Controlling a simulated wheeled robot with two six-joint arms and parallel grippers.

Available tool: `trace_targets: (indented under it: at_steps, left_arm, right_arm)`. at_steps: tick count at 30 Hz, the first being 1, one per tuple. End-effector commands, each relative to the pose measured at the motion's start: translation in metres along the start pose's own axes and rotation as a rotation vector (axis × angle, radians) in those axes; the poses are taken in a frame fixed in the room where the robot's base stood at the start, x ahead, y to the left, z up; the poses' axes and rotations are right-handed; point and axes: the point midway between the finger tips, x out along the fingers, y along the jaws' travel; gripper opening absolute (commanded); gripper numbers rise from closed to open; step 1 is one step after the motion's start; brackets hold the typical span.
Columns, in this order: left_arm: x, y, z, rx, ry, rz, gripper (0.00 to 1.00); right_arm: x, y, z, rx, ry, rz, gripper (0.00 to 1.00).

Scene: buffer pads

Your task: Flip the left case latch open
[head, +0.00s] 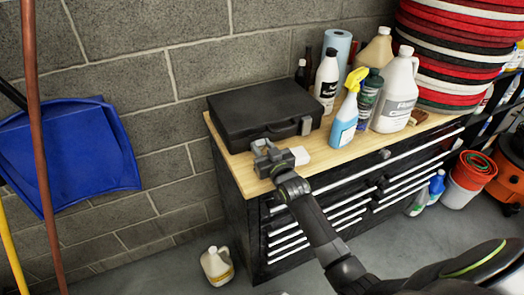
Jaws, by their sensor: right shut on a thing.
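The black case (262,103) lies closed on the wooden top of the tool cabinet. Its right latch (305,126) is a grey tab on the front face. My right gripper (266,153) is at the left part of the case's front, where the left latch sits. It is shut on the left case latch, and its fingers mostly hide the latch, so I cannot tell the latch's angle. My left gripper is not in view.
A small white block (300,156) shows beside my right gripper. A spray bottle (344,123), a white jug (395,95) and other bottles crowd the bench right of the case. Red and black pads (450,50) are stacked behind. The wooden top (232,165) has a bare front strip.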

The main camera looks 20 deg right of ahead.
Motion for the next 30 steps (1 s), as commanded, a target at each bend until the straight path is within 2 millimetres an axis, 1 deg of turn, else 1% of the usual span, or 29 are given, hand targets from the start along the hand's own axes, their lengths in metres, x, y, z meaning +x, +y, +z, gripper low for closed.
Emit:
trace_targets:
  at_steps: [9,10,15,25,30]
  left_arm:
    - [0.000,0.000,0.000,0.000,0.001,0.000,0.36]
    - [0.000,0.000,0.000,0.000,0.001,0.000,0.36]
    - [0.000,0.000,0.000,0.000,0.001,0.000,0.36]
    - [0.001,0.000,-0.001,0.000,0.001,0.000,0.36]
    - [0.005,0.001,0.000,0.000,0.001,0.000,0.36]
  right_arm:
    - [0.000,0.000,-0.001,0.000,0.006,0.000,0.08]
    - [0.000,0.000,-0.001,0.000,0.006,0.000,0.32]
    - [0.000,0.000,-0.001,0.000,0.005,0.000,0.53]
    - [-0.003,0.000,0.000,0.000,0.004,0.000,0.53]
    - [-0.017,0.000,0.002,0.002,0.005,0.000,0.53]
